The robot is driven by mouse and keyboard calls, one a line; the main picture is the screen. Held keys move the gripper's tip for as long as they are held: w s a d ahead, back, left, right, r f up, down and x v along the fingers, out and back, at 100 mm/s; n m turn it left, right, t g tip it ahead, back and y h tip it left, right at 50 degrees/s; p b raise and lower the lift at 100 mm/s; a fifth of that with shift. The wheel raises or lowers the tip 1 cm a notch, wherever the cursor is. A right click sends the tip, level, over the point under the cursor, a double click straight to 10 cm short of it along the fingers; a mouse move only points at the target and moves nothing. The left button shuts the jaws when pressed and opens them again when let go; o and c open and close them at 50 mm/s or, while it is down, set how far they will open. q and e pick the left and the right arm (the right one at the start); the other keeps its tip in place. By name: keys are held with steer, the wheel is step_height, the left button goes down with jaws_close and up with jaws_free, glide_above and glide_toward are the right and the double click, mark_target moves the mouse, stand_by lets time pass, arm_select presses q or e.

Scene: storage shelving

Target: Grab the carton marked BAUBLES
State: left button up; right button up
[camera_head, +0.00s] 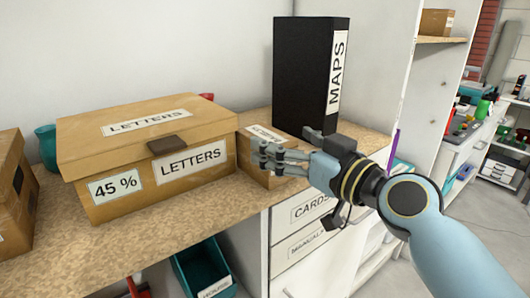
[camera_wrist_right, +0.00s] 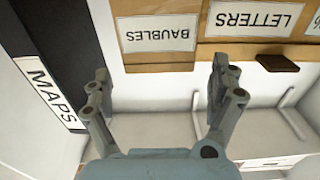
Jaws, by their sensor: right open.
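The carton marked BAUBLES (camera_wrist_right: 157,33) shows in the right wrist view, upside down, at the top centre. In the head view this small brown carton (camera_head: 263,131) stands on the shelf between the large LETTERS box and the black MAPS file. My right gripper (camera_head: 276,158) is in front of it and hides much of its front. In the wrist view my right gripper (camera_wrist_right: 162,70) has its two fingers spread wide, with the carton between and beyond them. The gap between the fingers is empty. My left gripper is not in view.
The LETTERS box (camera_head: 150,150) stands close to the carton's left. The black MAPS file (camera_head: 302,75) stands behind it to the right. Drawers (camera_head: 305,212) and a teal bin (camera_head: 203,270) are below the shelf top. A white upright panel (camera_head: 425,100) stands at the right.

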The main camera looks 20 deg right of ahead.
mark_target(269, 136)
steer(key=x, duration=0.5)
steer(key=shift+w+f+p, duration=0.1)
steer(key=shift+f+p, duration=0.2)
steer(key=shift+f, duration=0.1)
steer(key=c, duration=1.5)
